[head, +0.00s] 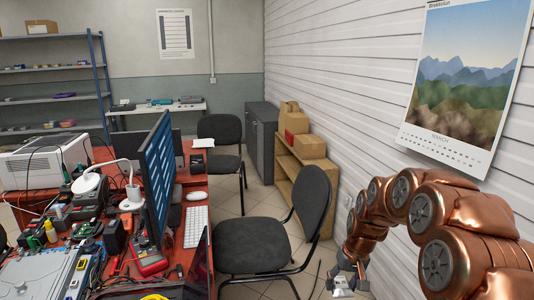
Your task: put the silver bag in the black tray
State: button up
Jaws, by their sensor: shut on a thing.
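My gripper (343,284) is at the bottom of the head view, right of the front chair and low beside the white wall. It is shut on a small silver-white thing (342,291), which looks like the silver bag; the frame's bottom edge and the fingers hide part of it. I cannot make out a black tray for sure. A dark, low-edged thing (130,291) lies at the near edge of the red desk, cut off by the frame.
A black chair (262,245) stands between my gripper and the cluttered red desk (190,262). A monitor (158,170) and keyboard (196,226) are on the desk. A wooden shelf (290,178) with boxes stands along the wall. Some tiled floor shows between desk and chairs.

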aim_at(340, 285)
jog(key=shift+s+r+p, duration=0.25)
jog(key=shift+r+p, duration=1.1)
jog(key=shift+p, duration=0.35)
jog(key=shift+s+r+p, duration=0.2)
jog(key=shift+r+p, duration=1.15)
jog(key=shift+p, duration=0.3)
